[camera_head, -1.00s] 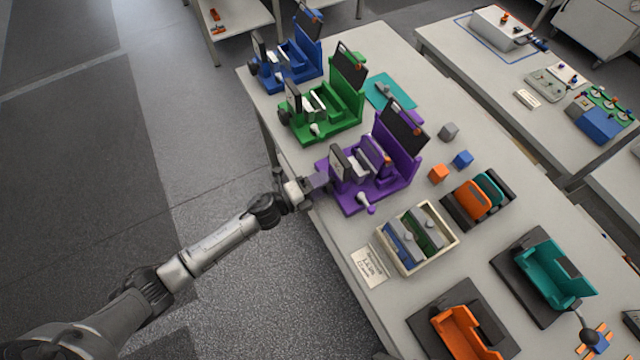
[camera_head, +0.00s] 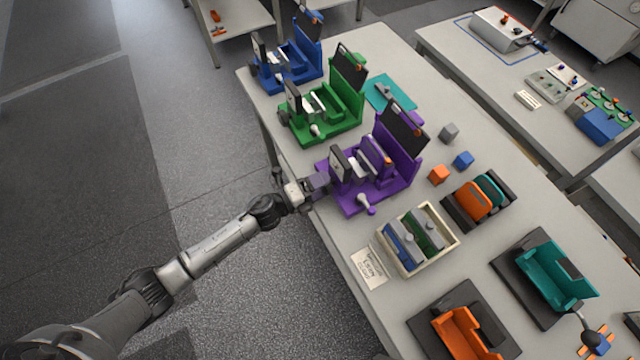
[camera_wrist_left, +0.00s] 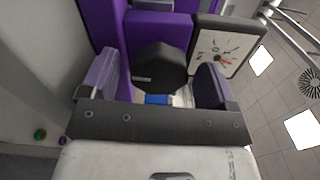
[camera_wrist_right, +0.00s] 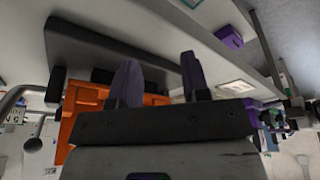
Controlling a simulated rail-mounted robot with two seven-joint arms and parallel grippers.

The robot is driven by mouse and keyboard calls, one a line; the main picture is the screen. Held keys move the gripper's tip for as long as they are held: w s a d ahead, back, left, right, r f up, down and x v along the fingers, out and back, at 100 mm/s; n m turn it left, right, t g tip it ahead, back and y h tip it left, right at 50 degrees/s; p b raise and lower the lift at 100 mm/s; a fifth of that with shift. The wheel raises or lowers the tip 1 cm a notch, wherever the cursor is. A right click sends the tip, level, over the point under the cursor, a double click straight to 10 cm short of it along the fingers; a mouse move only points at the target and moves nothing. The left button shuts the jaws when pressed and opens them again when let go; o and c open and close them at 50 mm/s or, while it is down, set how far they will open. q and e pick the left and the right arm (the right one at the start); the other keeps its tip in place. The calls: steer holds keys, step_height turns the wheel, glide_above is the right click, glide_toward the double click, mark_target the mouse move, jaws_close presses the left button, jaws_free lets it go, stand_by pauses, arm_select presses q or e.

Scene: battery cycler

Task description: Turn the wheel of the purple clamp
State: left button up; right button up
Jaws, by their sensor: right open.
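The purple clamp (camera_head: 372,178) stands near the left edge of the table, between the green clamp and the cream tray. My left gripper (camera_head: 321,183) reaches its outer side from the left. In the left wrist view the clamp's dark faceted wheel (camera_wrist_left: 157,70) lies between my two spread fingers (camera_wrist_left: 157,82), with a narrow gap seeming to show on each side. Contact with the wheel cannot be made out. A dial gauge (camera_wrist_left: 222,54) shows beside the wheel. My right gripper (camera_wrist_right: 160,78) is open and empty in the right wrist view. It is outside the head view.
The green clamp (camera_head: 330,110) and blue clamp (camera_head: 288,68) stand behind. The cream tray (camera_head: 452,244) stands in front, beside a white card (camera_head: 368,268). The floor left of the table is clear.

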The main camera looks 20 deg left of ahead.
steer(key=shift+d, duration=0.15)
arm_select(q)
steer(key=shift+s, duration=0.1)
steer(key=shift+s+a, duration=0.25)
arm_select(e)
steer(key=shift+f+b, duration=0.4)
steer(key=shift+b, duration=0.05)
arm_select(q)
steer(key=v, duration=1.3)
stand_by(0.4)
